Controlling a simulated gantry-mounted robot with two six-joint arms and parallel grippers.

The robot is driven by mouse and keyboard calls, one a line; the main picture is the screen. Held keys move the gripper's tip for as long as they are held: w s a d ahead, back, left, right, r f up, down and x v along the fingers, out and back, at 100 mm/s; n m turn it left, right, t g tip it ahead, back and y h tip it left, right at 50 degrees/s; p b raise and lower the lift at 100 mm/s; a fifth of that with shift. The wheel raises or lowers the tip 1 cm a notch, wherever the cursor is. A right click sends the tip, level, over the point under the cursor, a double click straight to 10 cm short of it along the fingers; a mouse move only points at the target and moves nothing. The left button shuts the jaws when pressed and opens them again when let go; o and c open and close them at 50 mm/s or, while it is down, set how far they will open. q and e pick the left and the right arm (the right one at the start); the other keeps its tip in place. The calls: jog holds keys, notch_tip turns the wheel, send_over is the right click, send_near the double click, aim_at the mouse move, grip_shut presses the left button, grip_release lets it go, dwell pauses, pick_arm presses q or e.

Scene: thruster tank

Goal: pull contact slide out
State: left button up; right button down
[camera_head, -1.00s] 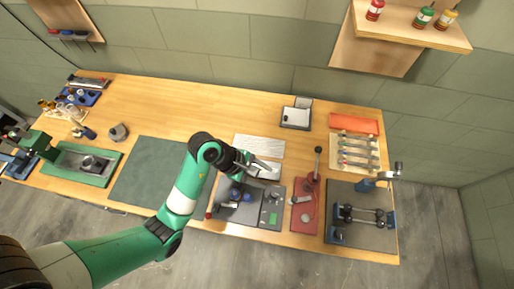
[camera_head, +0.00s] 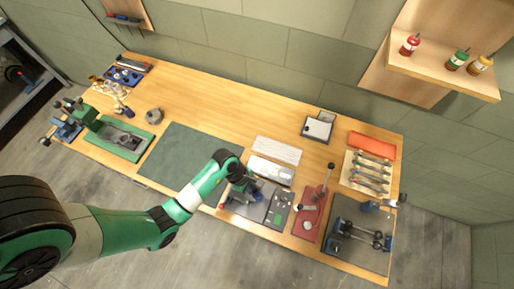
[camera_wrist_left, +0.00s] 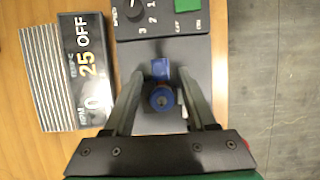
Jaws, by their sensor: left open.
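My left gripper (camera_head: 247,184) is over the grey-based device (camera_head: 240,209) near the front edge of the bench. In the left wrist view its two fingers (camera_wrist_left: 161,75) are open on either side of a round blue knob with a dark centre (camera_wrist_left: 162,97). A blue block (camera_wrist_left: 161,68) sits just beyond the knob on the grey base. I cannot tell whether either finger touches the knob, or which of these parts is the contact slide. My gripper and forearm hide part of the device in the head view.
A control panel with a green patch (camera_wrist_left: 187,6) borders the device. A black display box (camera_wrist_left: 82,75) with white lettering is on the left in the wrist view. A red-based press (camera_head: 309,221) stands to the right. A green mat (camera_head: 188,154) lies left.

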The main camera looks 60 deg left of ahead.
aim_at(257, 196)
pick_arm(q)
jog(key=shift+x, duration=1.35)
grip_shut()
dwell(0.3)
